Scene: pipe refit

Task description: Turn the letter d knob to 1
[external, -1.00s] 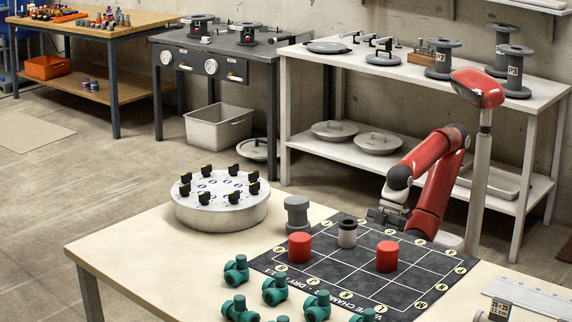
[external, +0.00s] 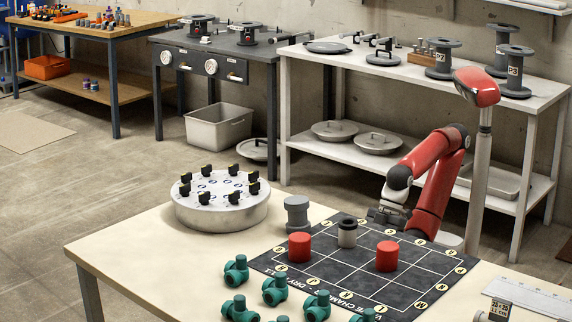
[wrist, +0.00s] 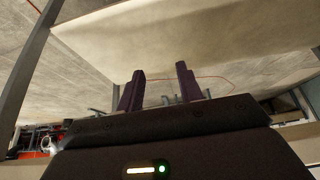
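The round white drum (external: 222,212) stands on the near table, with several black knobs (external: 233,169) with yellow marks set in a ring on its top. The letters beside the knobs are too small to read, so I cannot tell which is knob d. My gripper (external: 376,216) is at the far edge of the table, to the right of the drum and well apart from it. In the wrist view my gripper (wrist: 160,88) shows two dark fingers standing apart with nothing between them. No knob can be made out in the wrist view.
A grey fitting (external: 297,213) stands between the drum and my gripper. Several green valves (external: 275,290) stand in front. The table left of them is clear.

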